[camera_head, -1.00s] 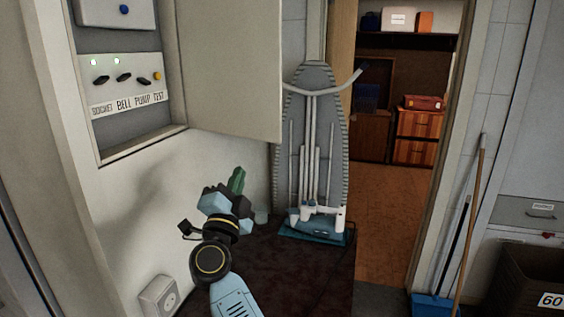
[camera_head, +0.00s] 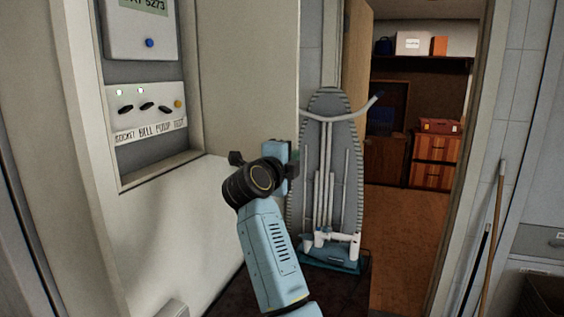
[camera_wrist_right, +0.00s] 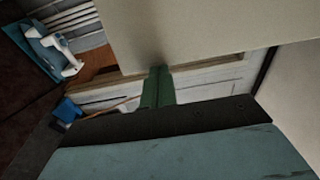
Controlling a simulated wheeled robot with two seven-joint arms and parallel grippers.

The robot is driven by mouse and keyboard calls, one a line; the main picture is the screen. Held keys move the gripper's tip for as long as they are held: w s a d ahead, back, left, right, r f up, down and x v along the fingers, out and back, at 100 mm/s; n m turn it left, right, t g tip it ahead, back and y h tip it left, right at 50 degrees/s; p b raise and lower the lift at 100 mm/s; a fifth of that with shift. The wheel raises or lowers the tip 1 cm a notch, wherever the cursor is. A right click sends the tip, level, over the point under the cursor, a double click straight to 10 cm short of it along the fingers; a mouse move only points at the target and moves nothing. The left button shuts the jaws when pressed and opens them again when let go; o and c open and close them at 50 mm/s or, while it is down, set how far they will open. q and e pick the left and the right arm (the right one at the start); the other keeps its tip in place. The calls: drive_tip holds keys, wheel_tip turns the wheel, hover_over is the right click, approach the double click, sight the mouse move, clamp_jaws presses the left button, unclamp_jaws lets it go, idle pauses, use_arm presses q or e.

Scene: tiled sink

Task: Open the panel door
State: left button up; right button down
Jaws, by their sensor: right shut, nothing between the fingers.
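The panel door (camera_head: 247,80) is a plain beige panel standing swung out from a recessed wall box (camera_head: 150,150) with switches and a "BELL PUMP TEST" label. My right gripper (camera_head: 292,158) is at the door's lower outer corner in the head view, its fingers mostly hidden behind its own body. In the right wrist view, its green fingers (camera_wrist_right: 157,88) are shut and empty. Their tips lie close to the edge of the beige door (camera_wrist_right: 210,32); I cannot tell whether they touch it. My left gripper is not in view.
An ironing board (camera_head: 333,170) stands upright just right of the door. An open doorway behind it shows wooden drawers (camera_head: 436,160). A broom handle (camera_head: 494,220) leans at the right.

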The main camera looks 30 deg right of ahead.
drive_tip(key=x, duration=0.3)
drive_tip(key=shift+w+d, duration=0.15)
drive_tip(key=shift+d, duration=0.15)
